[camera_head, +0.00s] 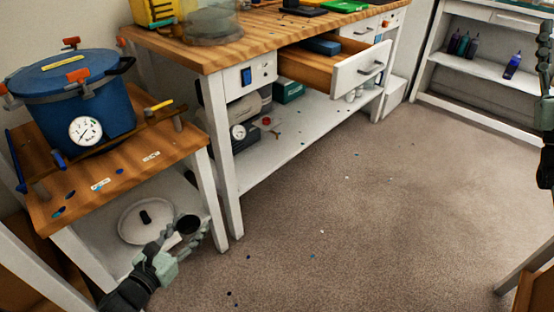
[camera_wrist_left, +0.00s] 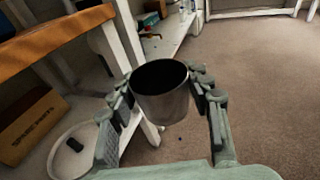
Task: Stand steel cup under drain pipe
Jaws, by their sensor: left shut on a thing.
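The steel cup (camera_wrist_left: 161,96) is between the fingers of my left gripper (camera_wrist_left: 162,104), its dark open mouth showing in the left wrist view. The gripper is shut on the cup's sides. In the head view the cup (camera_head: 188,225) shows its mouth facing up, tilt hard to judge. The left gripper (camera_head: 180,238) is at the front of the small wooden-topped table, below its top and to the right of a white round dish (camera_head: 128,234). I cannot make out a drain pipe. A dark arm part of mine shows at the right edge; its gripper is unclear.
A blue pot (camera_head: 75,100) with a gauge stands on the small table (camera_head: 95,205). The dish on the low shelf holds a small dark thing (camera_head: 144,217). Table legs (camera_head: 207,200) stand close to the gripper. A workbench drawer (camera_head: 360,70) is open. The carpet (camera_head: 370,220) is mostly clear.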

